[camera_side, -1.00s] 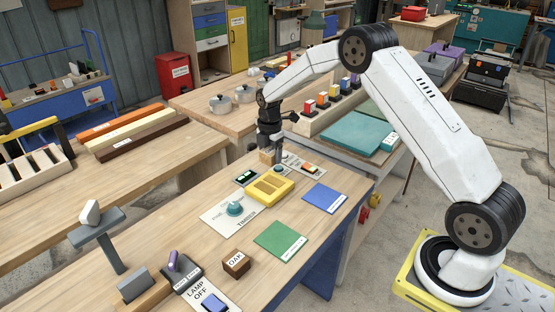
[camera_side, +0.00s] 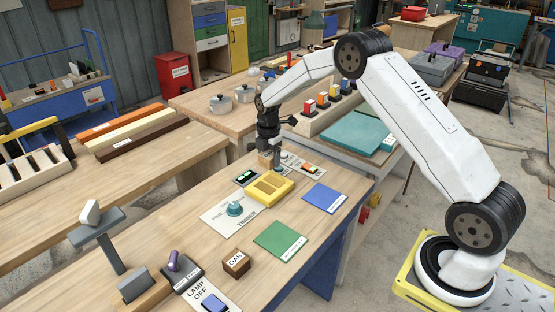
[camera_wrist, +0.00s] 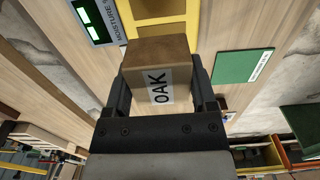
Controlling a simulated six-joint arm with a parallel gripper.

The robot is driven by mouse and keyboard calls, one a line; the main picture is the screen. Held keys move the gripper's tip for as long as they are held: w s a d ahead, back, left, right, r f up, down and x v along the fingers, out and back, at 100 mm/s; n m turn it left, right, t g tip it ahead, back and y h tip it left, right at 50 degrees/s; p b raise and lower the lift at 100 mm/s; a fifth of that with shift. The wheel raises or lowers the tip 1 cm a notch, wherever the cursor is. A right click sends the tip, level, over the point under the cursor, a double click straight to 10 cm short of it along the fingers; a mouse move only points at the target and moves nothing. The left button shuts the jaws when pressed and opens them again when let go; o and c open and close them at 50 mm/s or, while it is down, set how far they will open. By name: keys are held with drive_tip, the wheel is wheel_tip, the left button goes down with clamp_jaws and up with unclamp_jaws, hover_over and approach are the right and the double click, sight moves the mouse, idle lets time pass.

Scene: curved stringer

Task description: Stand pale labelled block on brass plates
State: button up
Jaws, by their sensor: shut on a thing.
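My gripper (camera_side: 270,151) is shut on a block labelled OAK (camera_wrist: 150,80), with one finger on each side of it in the wrist view. The block's labelled face is pale wood and its upper face looks browner. In the side view the held block (camera_side: 264,158) looks pale and hangs behind the yellow meter. This yellow meter (camera_side: 269,188) has pale panels on top that may be the brass plates. Part of the yellow meter (camera_wrist: 155,12) shows beyond the block in the wrist view. I cannot tell the gap between block and bench.
A darker block labelled OAK (camera_side: 236,263) sits near the bench front. A green mat (camera_side: 281,240) and a blue mat (camera_side: 325,198) lie flat. A teal knob (camera_side: 235,208) stands on the TIMBER panel. A small display (camera_side: 245,177) is left of the meter.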

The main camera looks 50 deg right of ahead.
hover_over(270, 184)
drive_tip(key=shift+a+f, duration=0.15)
drive_tip(key=shift+f, duration=2)
drive_tip(key=shift+f, duration=1.75)
idle(0.4)
drive_tip(key=o, duration=1.2)
drive_tip(key=shift+r, duration=0.15)
drive_tip(key=shift+r, duration=3.75)
drive_tip(key=shift+s, duration=0.1)
